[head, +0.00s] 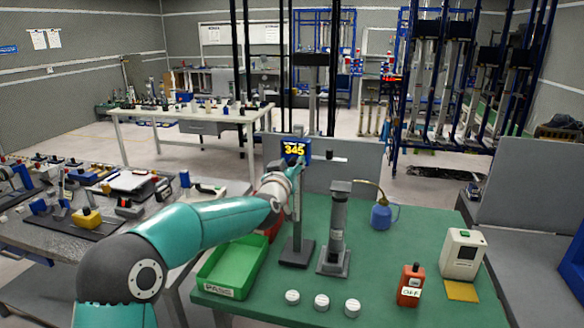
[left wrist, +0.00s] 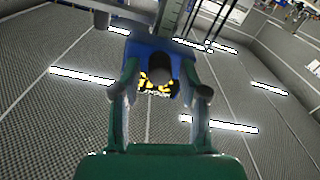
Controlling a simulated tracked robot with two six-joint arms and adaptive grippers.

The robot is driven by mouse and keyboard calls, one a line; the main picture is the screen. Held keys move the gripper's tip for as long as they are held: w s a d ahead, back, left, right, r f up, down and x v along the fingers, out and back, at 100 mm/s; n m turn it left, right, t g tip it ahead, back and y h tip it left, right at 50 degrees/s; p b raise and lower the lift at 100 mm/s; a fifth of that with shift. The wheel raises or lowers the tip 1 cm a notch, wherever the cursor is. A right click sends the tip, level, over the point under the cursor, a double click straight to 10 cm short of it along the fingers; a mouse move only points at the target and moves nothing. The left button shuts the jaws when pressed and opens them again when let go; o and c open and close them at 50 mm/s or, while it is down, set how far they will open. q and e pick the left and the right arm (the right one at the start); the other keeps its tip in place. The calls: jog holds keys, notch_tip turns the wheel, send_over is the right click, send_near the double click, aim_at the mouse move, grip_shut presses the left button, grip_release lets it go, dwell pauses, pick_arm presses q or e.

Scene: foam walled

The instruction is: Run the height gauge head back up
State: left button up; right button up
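The height gauge has a black base (head: 296,252) on the green bench top, with a slim upright column behind my left gripper. Its blue head (head: 318,150) sits high, with a yellow readout of 345. The left wrist view shows the blue head (left wrist: 140,48) ahead, with a dark round knob (left wrist: 161,69) in front of the readout. My left gripper (head: 293,168) is at the head, just below the readout. Its fingers (left wrist: 160,64) stand apart on either side of the knob, with gaps visible; contact with the head is unclear. My right gripper is out of view.
A grey column stand (head: 337,225) is just right of the gauge. A green tray (head: 233,266) lies left, several white discs (head: 321,302) in front. A blue oil can (head: 381,215), red block (head: 411,286) and cream instrument (head: 463,254) stand right. A grey panel backs the bench.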

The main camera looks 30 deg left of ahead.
pick_arm(q)
jog(key=shift+f, duration=0.15)
jog(key=v, duration=1.2)
jog(key=shift+f, duration=0.1)
dwell(0.3)
